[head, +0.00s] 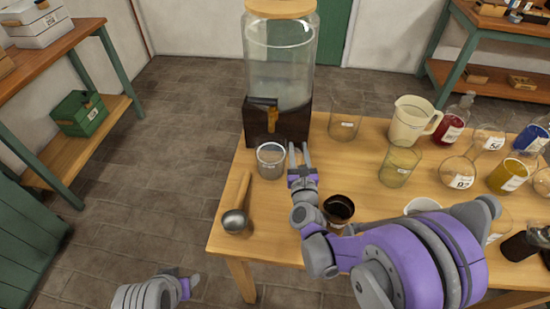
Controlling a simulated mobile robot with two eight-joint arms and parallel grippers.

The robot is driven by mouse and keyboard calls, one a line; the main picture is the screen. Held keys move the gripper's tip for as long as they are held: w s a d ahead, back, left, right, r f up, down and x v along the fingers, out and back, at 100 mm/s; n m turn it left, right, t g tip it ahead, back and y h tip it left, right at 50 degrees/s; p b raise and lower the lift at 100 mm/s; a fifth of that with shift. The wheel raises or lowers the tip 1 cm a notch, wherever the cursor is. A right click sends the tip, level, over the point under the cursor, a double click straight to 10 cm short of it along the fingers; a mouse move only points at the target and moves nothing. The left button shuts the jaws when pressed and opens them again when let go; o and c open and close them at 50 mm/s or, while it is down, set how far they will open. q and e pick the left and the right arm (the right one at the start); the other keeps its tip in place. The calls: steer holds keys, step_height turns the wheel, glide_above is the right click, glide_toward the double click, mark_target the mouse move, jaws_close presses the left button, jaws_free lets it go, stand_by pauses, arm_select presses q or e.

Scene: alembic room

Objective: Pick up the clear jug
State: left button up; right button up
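A small clear vessel (271,161) with a grey rim and a label stands upright near the table's left edge, in front of the large dispenser. A taller clear glass vessel (345,121) stands behind and to the right. I cannot tell which of these is the clear jug. My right gripper (299,153) is just right of the small vessel, fingers pointing away from me, with a gap between them and nothing visible in it. My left gripper (187,281) is low at the bottom of the view, off the table and apart from everything; its fingers are only partly seen.
The dispenser (280,75) stands at the table's back left. A ladle (236,219) lies at the left edge. A dark-topped cup (338,209) is beside my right wrist. A cream pitcher (412,122), a yellowish beaker (400,168) and several labelled flasks crowd the right.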

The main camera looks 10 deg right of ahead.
steer(key=shift+w, duration=0.1)
jaws_close()
stand_by(1.4)
